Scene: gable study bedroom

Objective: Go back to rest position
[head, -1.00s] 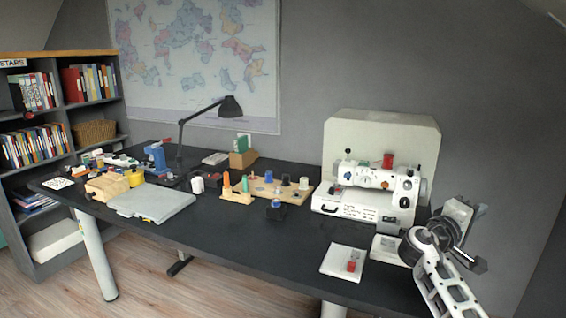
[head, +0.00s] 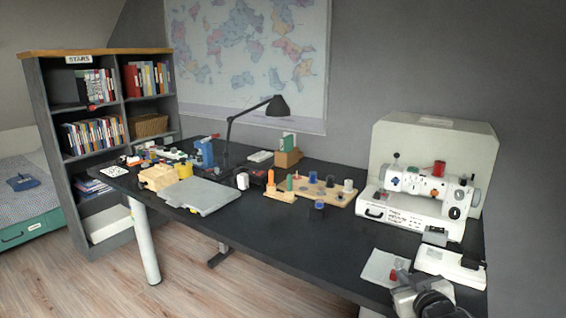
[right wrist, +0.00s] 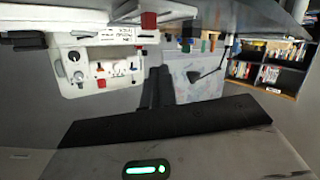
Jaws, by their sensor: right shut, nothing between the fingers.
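My right gripper (head: 410,290) is at the bottom right of the head view, near the front edge of the dark desk (head: 300,245). Its wrist is cut off by the picture's lower edge. The gripper is shut and empty. It appears close to the white tray (head: 376,270) with a small red piece, but I cannot tell the exact gap. The right wrist view looks upside down toward the sewing machine (right wrist: 105,62), which also stands at the right of the desk in the head view (head: 425,188). My left gripper is not in view.
A white device (head: 450,264) lies at the desk's right end. A grey laptop-like slab (head: 200,196), a desk lamp (head: 275,106) and a peg board (head: 330,192) stand further left. A bookshelf (head: 50,130) and a bed (head: 30,190) are at the left. The floor in front is clear.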

